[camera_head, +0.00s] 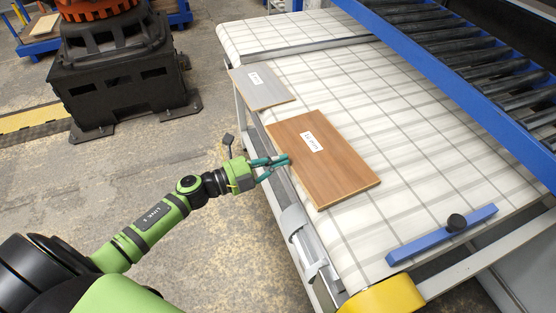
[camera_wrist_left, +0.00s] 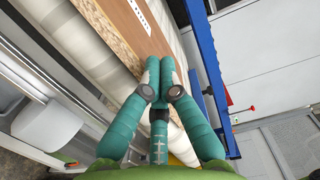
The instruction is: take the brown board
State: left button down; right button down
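The brown board (camera_head: 335,168) lies flat on the light, grid-patterned conveyor table, with a white label on its top. It also shows in the left wrist view (camera_wrist_left: 118,14), with its speckled edge facing me. My left gripper (camera_head: 286,162) is at the middle of the board's left long edge. In the left wrist view its teal fingers (camera_wrist_left: 160,62) come close together at that edge and look shut on it. The fingertips partly hide the contact. My right gripper is not in view.
A grey board (camera_head: 262,88) with a label lies just behind the brown one. A blue bar with a black knob (camera_head: 442,235) is at the table's near right. A blue-framed roller conveyor (camera_head: 460,60) runs along the right. A black machine base (camera_head: 120,75) stands back left.

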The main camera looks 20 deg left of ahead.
pick_arm(q)
jog(key=shift+r, duration=0.3)
jog(key=shift+f, duration=0.1)
notch_tip(320, 180, down, 3)
jog(key=shift+r+b, duration=0.1)
jog(key=shift+b, duration=1.1)
jog(key=c, duration=1.6)
grip_release()
jog(key=shift+o, duration=0.2)
jog(key=shift+s+a, duration=0.1)
